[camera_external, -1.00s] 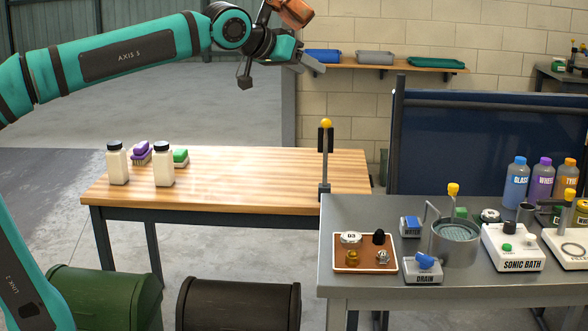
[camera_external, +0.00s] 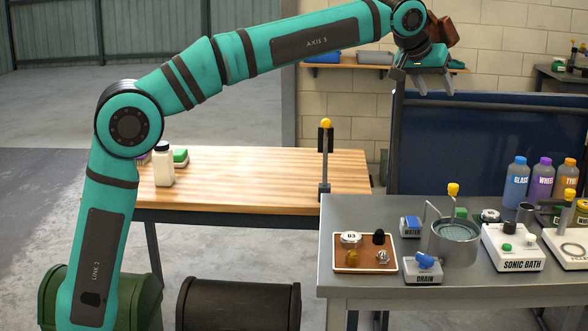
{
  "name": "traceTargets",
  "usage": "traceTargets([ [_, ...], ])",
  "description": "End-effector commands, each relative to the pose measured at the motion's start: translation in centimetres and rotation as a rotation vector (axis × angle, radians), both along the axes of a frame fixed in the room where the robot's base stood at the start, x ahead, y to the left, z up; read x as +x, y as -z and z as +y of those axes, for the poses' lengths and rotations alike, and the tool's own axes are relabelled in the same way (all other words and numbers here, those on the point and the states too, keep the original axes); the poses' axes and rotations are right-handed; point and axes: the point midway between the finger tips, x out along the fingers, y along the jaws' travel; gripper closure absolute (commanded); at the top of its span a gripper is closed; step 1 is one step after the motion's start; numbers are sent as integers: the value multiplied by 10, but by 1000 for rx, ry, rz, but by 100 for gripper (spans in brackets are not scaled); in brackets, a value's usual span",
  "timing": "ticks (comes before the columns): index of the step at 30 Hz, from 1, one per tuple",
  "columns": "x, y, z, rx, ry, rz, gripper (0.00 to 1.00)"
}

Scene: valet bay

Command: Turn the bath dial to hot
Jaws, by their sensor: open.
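The white SONIC BATH control box (camera_external: 513,250) stands on the grey metal bench at the right. It has a black knob (camera_external: 509,227) on top and a green button in front of it. The dial's setting marks are too small to read. A round metal basin (camera_external: 455,246) with a grey mesh-like surface inside stands left of the box. My gripper (camera_external: 424,86) is open and empty, high above the bench, up and to the left of the box. It touches nothing.
A tray (camera_external: 340,267) of small parts, a blue-handled DRAIN block (camera_external: 423,270) and a blue WATER block (camera_external: 411,227) sit left of the basin. A yellow-tipped post (camera_external: 453,190) rises behind the basin. Several bottles (camera_external: 516,182) stand at the back right. The wooden table (camera_external: 260,175) is mostly clear.

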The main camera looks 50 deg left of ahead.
Motion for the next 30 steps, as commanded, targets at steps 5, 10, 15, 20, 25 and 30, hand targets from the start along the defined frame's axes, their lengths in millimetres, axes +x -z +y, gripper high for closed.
traceTargets([
  [5,32,27,-42,12,-33,67,48],
  [10,54,53,-80,26,-69,127,48],
  [15,72,85,-119,43,-109,182,48],
  [20,84,116,-155,62,-151,232,48],
  [25,90,145,-185,79,-188,271,48],
  [30,92,161,-201,90,-211,293,48],
])
